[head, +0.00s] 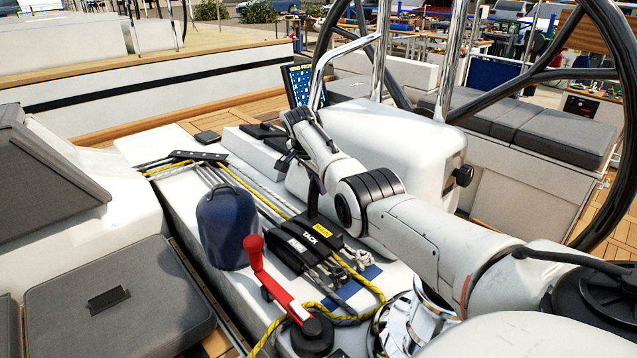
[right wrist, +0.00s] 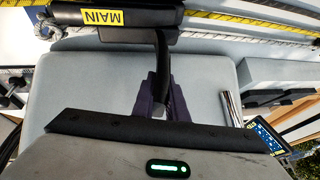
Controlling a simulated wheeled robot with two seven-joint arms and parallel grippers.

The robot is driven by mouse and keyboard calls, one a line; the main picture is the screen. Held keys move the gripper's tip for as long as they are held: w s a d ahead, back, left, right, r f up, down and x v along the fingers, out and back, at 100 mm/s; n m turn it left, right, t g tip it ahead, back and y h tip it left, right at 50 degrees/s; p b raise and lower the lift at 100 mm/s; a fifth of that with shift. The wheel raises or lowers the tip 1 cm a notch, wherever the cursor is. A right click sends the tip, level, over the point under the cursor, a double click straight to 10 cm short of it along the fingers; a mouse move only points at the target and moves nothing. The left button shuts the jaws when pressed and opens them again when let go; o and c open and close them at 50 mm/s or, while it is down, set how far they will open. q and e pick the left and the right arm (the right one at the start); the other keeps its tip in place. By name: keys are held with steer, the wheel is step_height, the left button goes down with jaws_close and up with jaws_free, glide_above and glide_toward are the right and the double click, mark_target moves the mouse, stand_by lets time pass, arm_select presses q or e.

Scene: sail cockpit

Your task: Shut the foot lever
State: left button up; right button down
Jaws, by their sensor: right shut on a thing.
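A bank of black clutches (head: 292,252) sits on the white console in the head view. Its labels include a yellow one (head: 322,230), which reads MAIN in the right wrist view (right wrist: 97,17), and TACK. The leftmost label (head: 297,245) is too small to read surely. A dark lever (head: 313,204) stands raised from the bank. In the right wrist view this black lever (right wrist: 161,60) runs between the fingers of my right gripper (right wrist: 167,100), which is shut on it. Which clutch it belongs to is unclear. The right gripper (head: 314,180) is partly hidden in the head view. My left gripper is out of view.
A dark blue capped winch (head: 226,228) stands left of the clutches. A red-handled winch crank (head: 275,283) is in front, with yellow rope (head: 352,309) looped beside it. Ropes lead into the bank. A white pedestal (head: 395,140), screen (head: 300,85) and steering wheel (head: 340,30) are behind.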

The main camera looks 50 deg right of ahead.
steer(key=shift+s+a+f+m+t+h+p, duration=0.15)
steer(key=shift+s+a+f+m+t+p, duration=0.2)
steer(key=shift+s+t+p, duration=0.6)
steer(key=shift+s+f+m+t+h+p, duration=0.15)
steer(key=shift+s+f+t+p, duration=0.3)
steer(key=shift+s+t+p, duration=0.6)
steer(key=shift+s+a+f+m+t+h+p, duration=0.2)
steer(key=shift+s+f+t+p, duration=0.2)
steer(key=shift+s+t+p, duration=0.55)
steer(key=shift+w+t+b, duration=0.1)
steer(key=shift+t+b, duration=0.15)
steer(key=shift+b, duration=0.1)
steer(key=c, duration=1.8)
jaws_free()
steer(key=shift+o, duration=0.2)
steer(key=shift+d, duration=0.1)
steer(key=shift+r, duration=0.1)
